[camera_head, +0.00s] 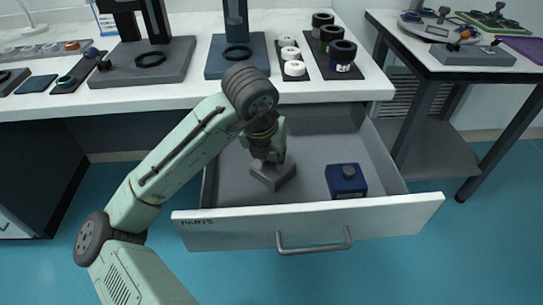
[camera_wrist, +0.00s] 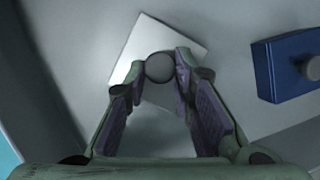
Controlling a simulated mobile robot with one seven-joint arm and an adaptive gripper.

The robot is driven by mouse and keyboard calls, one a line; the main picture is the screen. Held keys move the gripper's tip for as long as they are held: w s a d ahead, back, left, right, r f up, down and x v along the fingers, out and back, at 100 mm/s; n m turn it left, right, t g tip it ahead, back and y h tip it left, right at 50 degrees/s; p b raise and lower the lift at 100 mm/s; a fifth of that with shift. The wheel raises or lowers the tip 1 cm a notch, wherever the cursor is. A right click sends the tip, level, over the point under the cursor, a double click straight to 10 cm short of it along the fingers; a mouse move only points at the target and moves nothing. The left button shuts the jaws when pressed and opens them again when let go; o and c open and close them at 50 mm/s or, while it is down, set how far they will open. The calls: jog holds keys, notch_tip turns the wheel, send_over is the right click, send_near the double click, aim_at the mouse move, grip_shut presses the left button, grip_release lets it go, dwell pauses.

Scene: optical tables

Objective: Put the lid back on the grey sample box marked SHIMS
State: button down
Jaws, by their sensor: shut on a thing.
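A grey square piece with a dark round knob (camera_wrist: 160,67) is at my gripper (camera_head: 268,157), inside the open drawer marked PARTS (camera_head: 310,222). In the wrist view the piece's light top (camera_wrist: 190,38) shows turned at an angle, with the knob between my two fingertips. My gripper is shut on this knob. In the head view the grey piece (camera_head: 273,178) sits low in the drawer under the gripper. I cannot tell whether it is a lid alone or a lidded box, or whether it touches the drawer floor. No SHIMS marking is readable.
A blue box with a dark knob (camera_head: 346,182) stands in the drawer to the right; it also shows in the wrist view (camera_wrist: 285,68). The drawer's front has a handle (camera_head: 314,243). The bench (camera_head: 190,92) above holds stands and rolls. A side table (camera_head: 440,68) stands right.

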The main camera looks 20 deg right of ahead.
jog(key=c, duration=1.3)
grip_release()
jog(key=shift+o, duration=0.3)
jog(key=o, duration=0.4)
jog(key=shift+o, duration=0.2)
jog(key=shift+r, duration=0.1)
jog(key=shift+r+p, duration=2.8)
jog(key=shift+r, duration=0.65)
jog(key=shift+c, duration=0.6)
